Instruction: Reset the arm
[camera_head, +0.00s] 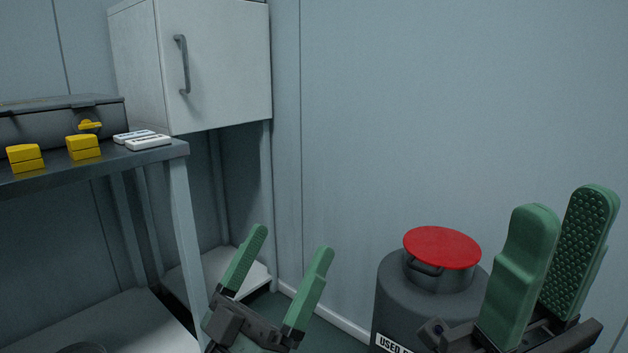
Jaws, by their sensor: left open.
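My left gripper (290,252) is in the lower middle, with its two green fingers spread apart and nothing between them. It points up, in front of the wall and to the right of the table leg. My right gripper (566,200) is at the lower right, close to the camera. Its two green padded fingers stand upright with a narrow gap between them, and I see nothing held there. Neither gripper appears to touch anything.
A dark table (95,170) at left bears yellow blocks (83,147), white flat items (148,142) and a grey case (60,122). A white cabinet (225,65) hangs behind. A grey canister (400,300) with a red lid (442,247) stands between my grippers.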

